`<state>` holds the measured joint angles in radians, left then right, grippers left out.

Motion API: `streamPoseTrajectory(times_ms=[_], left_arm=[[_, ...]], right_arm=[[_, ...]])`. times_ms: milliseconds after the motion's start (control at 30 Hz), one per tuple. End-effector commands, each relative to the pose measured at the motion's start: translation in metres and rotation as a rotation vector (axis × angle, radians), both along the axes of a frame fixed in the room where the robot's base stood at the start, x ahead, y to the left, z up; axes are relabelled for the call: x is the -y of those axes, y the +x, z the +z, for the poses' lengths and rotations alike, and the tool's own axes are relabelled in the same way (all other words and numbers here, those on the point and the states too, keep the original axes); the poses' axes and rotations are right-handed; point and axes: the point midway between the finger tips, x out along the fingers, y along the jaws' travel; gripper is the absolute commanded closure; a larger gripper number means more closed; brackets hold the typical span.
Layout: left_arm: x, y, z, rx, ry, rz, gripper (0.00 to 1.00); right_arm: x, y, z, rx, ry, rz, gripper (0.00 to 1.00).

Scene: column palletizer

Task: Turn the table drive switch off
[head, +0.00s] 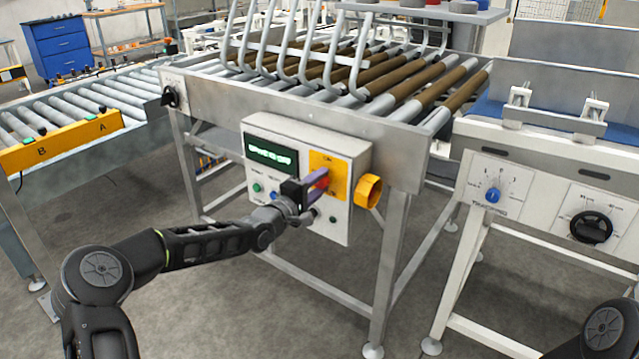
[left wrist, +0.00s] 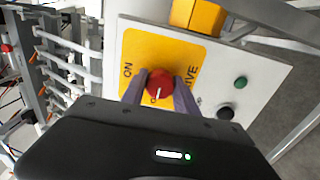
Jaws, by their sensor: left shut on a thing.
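The table drive switch is a red round knob (left wrist: 160,83) on a yellow plate (left wrist: 140,47) marked ON and DRIVE. It also shows in the head view as a bit of red (head: 323,184) on the white control box (head: 342,150). My left gripper (head: 318,181) is shut on the knob; in the left wrist view its fingers (left wrist: 160,92) stand on either side of it. The knob's white mark points down in the left wrist view, toward a partly hidden label that starts with O.
A green-lit display (head: 272,152) and small buttons sit left of the switch. The roller table (head: 300,100) is above. A white machine with a blue-knob dial (head: 493,195) stands to the right.

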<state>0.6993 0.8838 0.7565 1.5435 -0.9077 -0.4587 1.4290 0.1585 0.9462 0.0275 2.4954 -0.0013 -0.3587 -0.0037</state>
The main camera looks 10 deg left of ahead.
Motion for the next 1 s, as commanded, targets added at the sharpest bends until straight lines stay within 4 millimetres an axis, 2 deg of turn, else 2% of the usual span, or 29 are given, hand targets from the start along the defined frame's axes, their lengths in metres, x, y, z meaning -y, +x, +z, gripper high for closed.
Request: streamPoseTrajectory(times_ms=[467, 500, 733, 1000], left_arm=[[-0.0005, 0.0000, -0.0011, -0.010, -0.019, 0.001, 1.00], [-0.0005, 0.0000, -0.0010, -0.010, -0.019, 0.001, 0.62], [-0.0003, 0.0000, -0.0006, -0.008, -0.017, 0.001, 0.43], [-0.0005, -0.0007, -0.0003, -0.008, -0.016, 0.000, 0.43]], right_arm=[[0.0001, 0.0000, -0.0001, 0.000, 0.000, 0.000, 0.64], [0.0001, 0.0000, -0.0001, 0.000, 0.000, 0.000, 0.64], [0.0000, 0.0000, -0.0001, 0.000, 0.000, 0.000, 0.64], [0.0000, 0.0000, -0.0001, 0.000, 0.000, 0.000, 0.64]])
